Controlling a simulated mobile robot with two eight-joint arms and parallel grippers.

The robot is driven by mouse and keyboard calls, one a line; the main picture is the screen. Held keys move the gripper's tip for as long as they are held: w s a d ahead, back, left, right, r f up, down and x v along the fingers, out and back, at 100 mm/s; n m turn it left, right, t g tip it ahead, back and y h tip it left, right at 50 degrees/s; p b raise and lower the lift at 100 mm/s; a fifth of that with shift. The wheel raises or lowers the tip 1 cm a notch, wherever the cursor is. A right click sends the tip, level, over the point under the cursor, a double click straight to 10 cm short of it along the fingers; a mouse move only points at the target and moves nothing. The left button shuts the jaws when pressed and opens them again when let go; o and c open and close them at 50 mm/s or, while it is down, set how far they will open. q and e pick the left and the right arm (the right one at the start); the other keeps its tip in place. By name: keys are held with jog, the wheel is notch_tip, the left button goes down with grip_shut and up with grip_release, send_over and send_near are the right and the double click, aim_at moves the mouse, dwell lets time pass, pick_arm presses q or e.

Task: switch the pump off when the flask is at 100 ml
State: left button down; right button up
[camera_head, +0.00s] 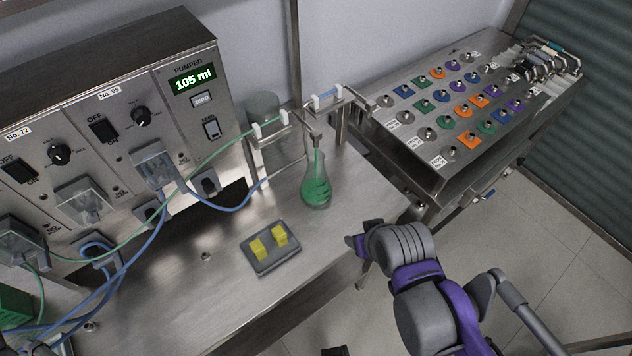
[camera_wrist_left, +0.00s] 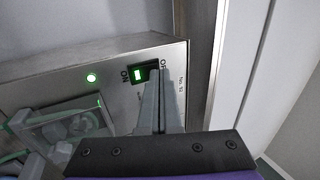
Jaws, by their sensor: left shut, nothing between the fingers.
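The flask (camera_head: 316,188) stands upright on the steel bench with green liquid in its lower part; its graduations are too small to read. A green streak shows in its neck below the spout. The pumped display (camera_head: 192,78) reads 105 ml. In the left wrist view, a rocker switch (camera_wrist_left: 143,72) glows green beside its ON mark, and a green lamp (camera_wrist_left: 91,77) is lit. My left gripper (camera_wrist_left: 162,78) is shut and empty, its fingertips over the OFF side of this switch; contact is unclear.
Two switches, under No. 72 (camera_head: 19,170) and No. 95 (camera_head: 103,129), are unlit with OFF beside them. Green and blue tubes cross the bench front. A dark tray (camera_head: 270,262) with yellow blocks lies before the flask. A steel skid (camera_head: 400,165) with coloured knobs stands at right.

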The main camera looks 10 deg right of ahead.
pick_arm(q)
jog(key=shift+w+a, duration=0.1)
jog(key=shift+w, duration=0.05)
jog(key=shift+s, duration=0.25)
dwell(0.4)
jog(key=shift+s, duration=0.1)
